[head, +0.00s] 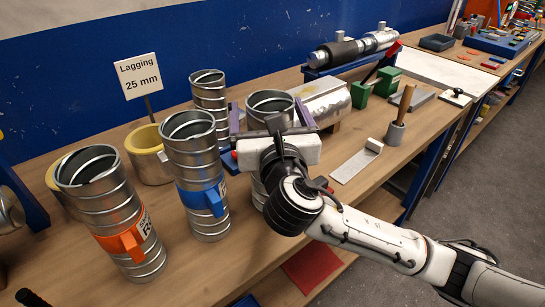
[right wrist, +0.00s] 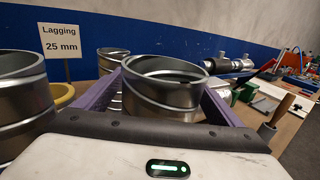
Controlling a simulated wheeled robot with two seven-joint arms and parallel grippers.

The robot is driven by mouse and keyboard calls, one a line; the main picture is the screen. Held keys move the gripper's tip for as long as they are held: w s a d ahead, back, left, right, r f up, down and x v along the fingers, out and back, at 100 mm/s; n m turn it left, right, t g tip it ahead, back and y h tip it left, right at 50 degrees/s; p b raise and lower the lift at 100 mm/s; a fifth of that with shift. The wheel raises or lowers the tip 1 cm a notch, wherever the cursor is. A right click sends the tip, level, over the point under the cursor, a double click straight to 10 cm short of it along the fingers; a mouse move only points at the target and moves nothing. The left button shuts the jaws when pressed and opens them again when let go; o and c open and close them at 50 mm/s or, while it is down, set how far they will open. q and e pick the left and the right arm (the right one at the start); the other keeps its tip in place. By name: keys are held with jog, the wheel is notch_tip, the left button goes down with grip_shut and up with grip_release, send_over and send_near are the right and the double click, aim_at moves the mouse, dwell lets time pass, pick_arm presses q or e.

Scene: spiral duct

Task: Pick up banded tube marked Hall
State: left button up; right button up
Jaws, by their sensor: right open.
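My right gripper (head: 270,118) is open, its two purple fingers on either side of the upper part of a metal spiral tube (head: 270,101). The right wrist view shows this tube (right wrist: 165,82) between the fingers; contact cannot be told. The gripper body hides its front, so no band or mark shows. To its left stands a blue-banded tube (head: 190,140), its label partly visible and unreadable. Further left is an orange-banded tube (head: 97,187) with a partly visible label. Another tube (head: 209,90) stands behind, no mark showing. My left gripper is not in view.
A "Lagging 25 mm" sign (head: 138,76) stands behind a yellow-lined metal ring (head: 149,153). Right of the gripper are green blocks (head: 361,94), a wooden-handled tool (head: 400,112) and a flat metal piece (head: 352,165). The bench's front edge runs below my right arm.

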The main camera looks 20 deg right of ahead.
jog(key=shift+r, duration=0.1)
jog(key=c, duration=1.8)
